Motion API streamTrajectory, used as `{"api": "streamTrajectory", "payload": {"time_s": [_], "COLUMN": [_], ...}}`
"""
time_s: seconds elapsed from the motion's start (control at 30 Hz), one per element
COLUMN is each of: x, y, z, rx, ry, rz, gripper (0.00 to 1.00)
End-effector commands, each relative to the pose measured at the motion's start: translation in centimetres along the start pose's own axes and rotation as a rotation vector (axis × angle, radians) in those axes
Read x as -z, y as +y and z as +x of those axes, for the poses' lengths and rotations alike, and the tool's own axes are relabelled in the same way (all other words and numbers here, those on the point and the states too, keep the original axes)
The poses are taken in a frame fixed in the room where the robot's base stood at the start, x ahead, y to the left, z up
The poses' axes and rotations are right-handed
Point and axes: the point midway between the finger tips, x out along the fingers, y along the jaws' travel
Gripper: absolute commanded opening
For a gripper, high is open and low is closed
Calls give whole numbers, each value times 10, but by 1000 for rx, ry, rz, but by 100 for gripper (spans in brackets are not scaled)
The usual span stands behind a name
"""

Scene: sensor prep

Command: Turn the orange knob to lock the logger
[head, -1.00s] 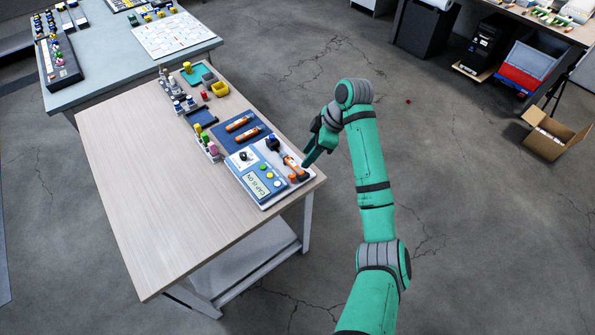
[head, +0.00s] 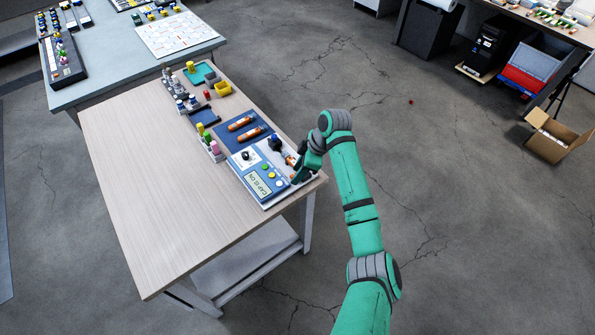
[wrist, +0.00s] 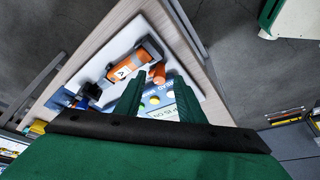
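The logger (head: 256,163) is a blue and white box with coloured buttons and a display, near the right corner of the wooden table. Its display reads "CAP IS ON" (head: 261,187). In the wrist view the orange knob (wrist: 157,72) shows between my two green fingertips. My gripper (wrist: 158,80) is open, with a finger on each side of the knob; I cannot tell whether either touches it. In the head view my gripper (head: 301,174) is over the logger's right edge and hides the knob. An orange sensor marked A (wrist: 122,72) lies beside the knob.
Two orange sensors (head: 246,129) lie on a blue mat behind the logger. Small bottles (head: 208,142) stand left of it. A yellow bin (head: 222,89) and a teal tray (head: 203,76) are farther back. The table's front left is bare.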

Motion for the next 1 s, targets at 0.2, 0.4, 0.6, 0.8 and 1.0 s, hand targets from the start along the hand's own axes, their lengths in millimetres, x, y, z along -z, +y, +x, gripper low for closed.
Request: {"api": "streamTrajectory", "payload": {"time_s": [0.2,0.4,0.6,0.8,1.0], "x": [0,3,0,0,2], "y": [0,-1,-1,-3,-5], "z": [0,1,0,1,2], "rx": [0,1,-7,-36,-92], "ry": [0,0,3,2,2], "rz": [0,-1,18,92,231], "gripper": [19,0,0,0,0]}}
